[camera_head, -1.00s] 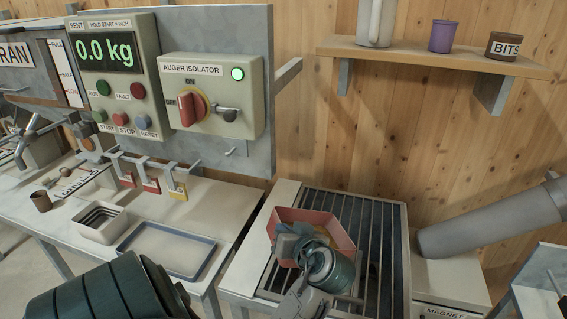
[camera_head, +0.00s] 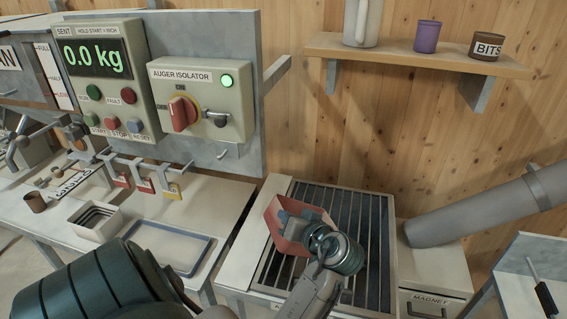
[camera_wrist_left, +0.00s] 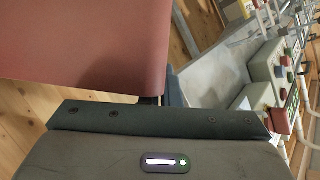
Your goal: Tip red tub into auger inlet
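The red tub (camera_head: 284,232) is over the left part of the slatted auger inlet grid (camera_head: 357,215). It looks tilted, and my gripper hides part of it. My left gripper (camera_head: 287,221) is at the tub's near side and appears shut on its wall. In the left wrist view the tub's red side (camera_wrist_left: 85,45) fills the upper left, close against the gripper; the fingertips are mostly hidden there. I cannot see the tub's contents or anything falling from it. My right gripper is not in view.
The auger isolator box (camera_head: 203,98) and scale panel (camera_head: 105,80) stand at the back left. A blue-rimmed tray (camera_head: 165,247) and a square container (camera_head: 97,221) are on the left bench. A grey tube (camera_head: 480,210) lies right of the grid, above the magnet box (camera_head: 432,290).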

